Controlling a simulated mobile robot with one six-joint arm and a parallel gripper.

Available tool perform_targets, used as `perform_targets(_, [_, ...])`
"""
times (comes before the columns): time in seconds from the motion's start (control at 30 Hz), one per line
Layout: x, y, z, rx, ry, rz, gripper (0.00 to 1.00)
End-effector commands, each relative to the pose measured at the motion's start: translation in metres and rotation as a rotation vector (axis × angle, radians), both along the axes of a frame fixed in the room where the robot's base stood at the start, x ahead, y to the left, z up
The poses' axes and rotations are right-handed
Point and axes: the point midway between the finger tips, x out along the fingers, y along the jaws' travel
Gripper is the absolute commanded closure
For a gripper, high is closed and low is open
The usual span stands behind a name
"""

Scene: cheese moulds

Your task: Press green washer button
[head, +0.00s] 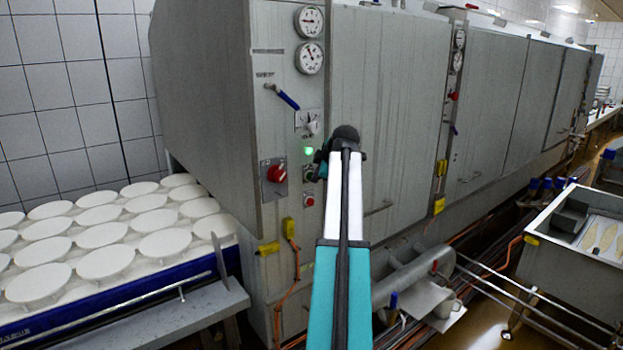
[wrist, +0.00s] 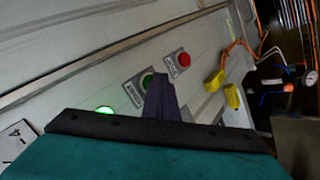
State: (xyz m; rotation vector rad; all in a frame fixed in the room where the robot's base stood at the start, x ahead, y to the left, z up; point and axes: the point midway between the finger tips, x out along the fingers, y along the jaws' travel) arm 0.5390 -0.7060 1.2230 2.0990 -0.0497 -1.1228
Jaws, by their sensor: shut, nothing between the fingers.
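The washer (head: 390,110) is a large grey metal cabinet with a control strip on its near edge. The green button (wrist: 147,79) sits on a small labelled plate. In the head view only a sliver of it (head: 308,174) shows beside my gripper (head: 317,170). In the wrist view my gripper (wrist: 158,85) is shut and empty, its dark fingertips overlapping the right part of the green button. I cannot tell whether they touch it. A lit green lamp (head: 309,151) is just above the button and also shows in the wrist view (wrist: 105,110).
A red button (head: 309,201) is just below the green one. A larger red knob (head: 276,173) is to the left, a rotary switch (head: 309,123) and blue-handled lever (head: 287,99) above. White moulds (head: 105,262) fill a table at left. A metal cart (head: 570,240) stands right.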

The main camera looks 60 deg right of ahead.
Motion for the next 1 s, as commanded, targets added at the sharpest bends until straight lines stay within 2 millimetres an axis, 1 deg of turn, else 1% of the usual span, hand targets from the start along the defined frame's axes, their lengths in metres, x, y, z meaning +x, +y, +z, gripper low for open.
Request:
perform_targets(0.3, [-0.012,0.005,-0.001,0.000,0.000,0.000,1.00])
perform_targets(0.8, [-0.015,0.005,0.000,0.000,0.000,0.000,1.00])
perform_targets(1.0, [-0.024,0.009,-0.001,0.000,0.000,-0.002,1.00])
